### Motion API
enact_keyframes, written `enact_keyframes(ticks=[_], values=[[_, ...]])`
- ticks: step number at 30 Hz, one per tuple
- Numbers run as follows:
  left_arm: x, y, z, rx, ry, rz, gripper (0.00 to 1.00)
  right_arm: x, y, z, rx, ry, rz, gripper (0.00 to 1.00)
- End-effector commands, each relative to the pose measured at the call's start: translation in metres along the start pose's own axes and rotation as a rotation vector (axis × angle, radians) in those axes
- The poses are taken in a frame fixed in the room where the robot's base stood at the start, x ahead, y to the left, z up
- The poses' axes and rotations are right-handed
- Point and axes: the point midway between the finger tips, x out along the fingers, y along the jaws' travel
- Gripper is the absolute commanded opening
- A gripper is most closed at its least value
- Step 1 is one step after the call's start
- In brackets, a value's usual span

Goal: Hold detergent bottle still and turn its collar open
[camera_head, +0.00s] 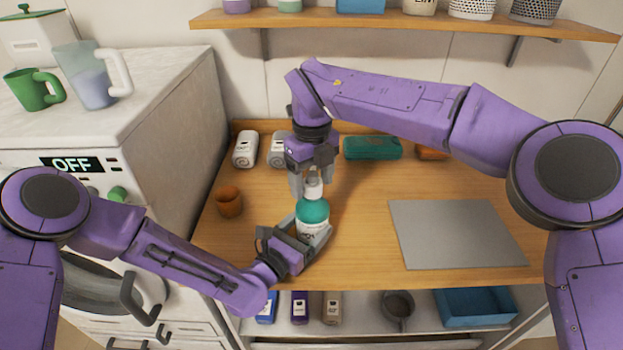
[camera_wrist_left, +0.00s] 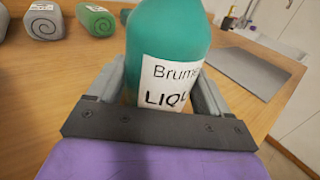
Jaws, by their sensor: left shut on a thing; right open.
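The detergent bottle (camera_head: 312,214) is teal with a white label and a pale collar (camera_head: 313,188) on top. It stands upright on the wooden counter. My left gripper (camera_head: 316,240) is shut on the bottle's lower body from the front. In the left wrist view the bottle (camera_wrist_left: 165,50) sits between the two grey fingers, its label facing the camera. My right gripper (camera_head: 311,185) points down from above, open, with its fingers around or just beside the collar. I cannot tell whether they touch it. The bottle's top is out of the left wrist view.
A grey mat (camera_head: 458,234) lies to the right on the counter. A shelf (camera_head: 400,24) hangs above. The counter between bottle and mat is clear.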

Motion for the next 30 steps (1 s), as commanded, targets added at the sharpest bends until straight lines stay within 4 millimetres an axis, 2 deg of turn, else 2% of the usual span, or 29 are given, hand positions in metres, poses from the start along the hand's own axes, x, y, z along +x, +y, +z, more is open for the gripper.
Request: enact_keyframes(ticks=[7, 12, 13, 14, 23, 30], values=[[0.0004, 0.0000, 0.0011, 0.000, -0.002, 0.000, 0.21, 0.0016, -0.0002, -0.0001, 0.001, 0.000, 0.000, 0.69], [0.0004, 0.0000, 0.0011, 0.000, -0.002, 0.000, 0.21, 0.0014, -0.0004, -0.0001, 0.001, 0.000, 0.000, 0.14], [0.0004, 0.0000, 0.0011, 0.000, -0.002, 0.000, 0.21, 0.0014, -0.0004, -0.0001, 0.001, 0.000, -0.001, 0.04], [0.0004, 0.0000, 0.0011, 0.000, -0.002, 0.000, 0.21, 0.0014, -0.0005, -0.0001, 0.001, 0.000, -0.001, 0.00], [0.0003, 0.0000, 0.0010, 0.000, -0.002, 0.000, 0.21, 0.0015, -0.0007, -0.0001, -0.039, 0.001, 0.000, 0.00], [0.0003, 0.0001, 0.0010, 0.000, -0.002, 0.000, 0.21, 0.0012, -0.0008, 0.0000, -0.182, 0.000, -0.001, 0.00]])
